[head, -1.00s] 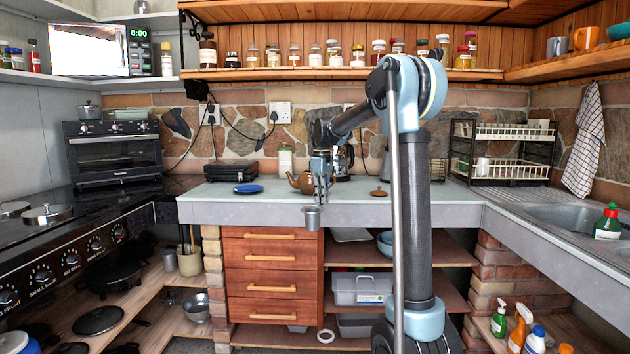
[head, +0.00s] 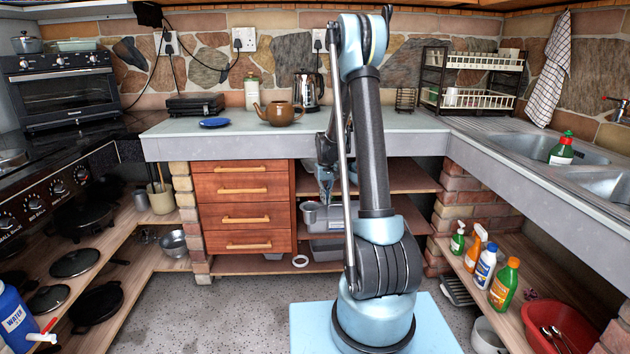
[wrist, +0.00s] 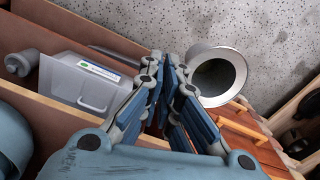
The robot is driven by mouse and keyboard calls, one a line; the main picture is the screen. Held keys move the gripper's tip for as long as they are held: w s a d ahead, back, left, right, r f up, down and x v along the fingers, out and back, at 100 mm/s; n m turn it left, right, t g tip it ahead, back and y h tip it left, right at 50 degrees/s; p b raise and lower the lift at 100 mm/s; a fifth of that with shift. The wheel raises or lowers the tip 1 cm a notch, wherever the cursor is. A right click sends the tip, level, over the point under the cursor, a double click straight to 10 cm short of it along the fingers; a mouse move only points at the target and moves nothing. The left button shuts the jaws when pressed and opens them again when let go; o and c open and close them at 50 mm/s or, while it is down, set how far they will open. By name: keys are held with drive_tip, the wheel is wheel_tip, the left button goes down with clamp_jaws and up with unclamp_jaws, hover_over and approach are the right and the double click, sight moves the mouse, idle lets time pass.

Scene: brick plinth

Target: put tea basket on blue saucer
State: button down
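The blue saucer (head: 214,123) lies on the left part of the counter, with nothing on it. My gripper (head: 326,190) is low in front of the open shelves, right of the drawers and below the counter top. In the wrist view its fingers (wrist: 172,80) are closed together at the rim of the grey metal tea basket (wrist: 217,75). The basket's round open mouth faces the camera, and it hangs over the floor. The saucer is not in the wrist view.
A brown teapot (head: 280,114) and a kettle (head: 308,90) stand on the counter, right of the saucer. A black appliance (head: 195,105) sits behind the saucer. A lidded grey bin (wrist: 82,80) is on the shelf beside my gripper. The counter's front is clear.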

drive_tip(key=s+d+f+m, duration=0.2)
drive_tip(key=s+d+f, duration=0.1)
drive_tip(key=f, duration=0.3)
drive_tip(key=shift+d+f+m, duration=0.3)
drive_tip(key=shift+d+f, duration=0.05)
drive_tip(key=shift+d, duration=0.15)
